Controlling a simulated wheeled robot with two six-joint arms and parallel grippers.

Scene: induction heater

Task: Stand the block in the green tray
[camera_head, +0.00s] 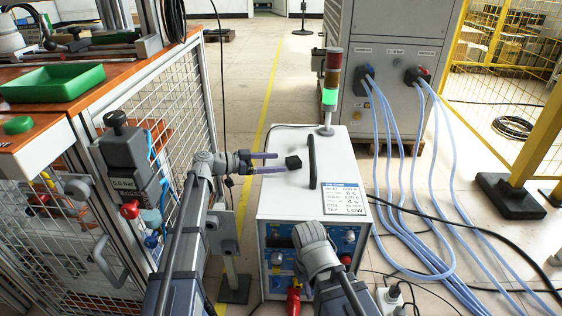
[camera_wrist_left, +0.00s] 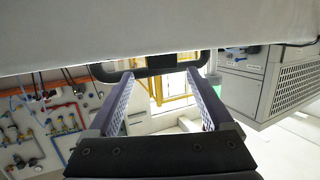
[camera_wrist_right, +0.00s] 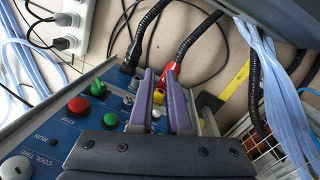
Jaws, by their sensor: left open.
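The block (camera_head: 293,162) is a small black cube on the white top of the heater box (camera_head: 290,195). My left gripper (camera_head: 272,162) is open, low over the box top and left of the block, its fingers pointing at it. In the left wrist view the spread fingers (camera_wrist_left: 160,75) have nothing between them; a dark shape by the black handle looks like the block (camera_wrist_left: 160,50). The green tray (camera_head: 52,84) lies on the orange bench at the left, empty. My right gripper (camera_wrist_right: 161,72) has its fingers close together by the heater's front panel, with only a narrow gap visible.
A black handle (camera_head: 311,161) stands on the box just right of the block. A signal tower (camera_head: 330,90) rises behind it. The pressure regulator (camera_head: 125,155) is beside the bench frame. Pale blue hoses (camera_head: 400,190) run at the right. A green disc (camera_head: 18,125) sits near the tray.

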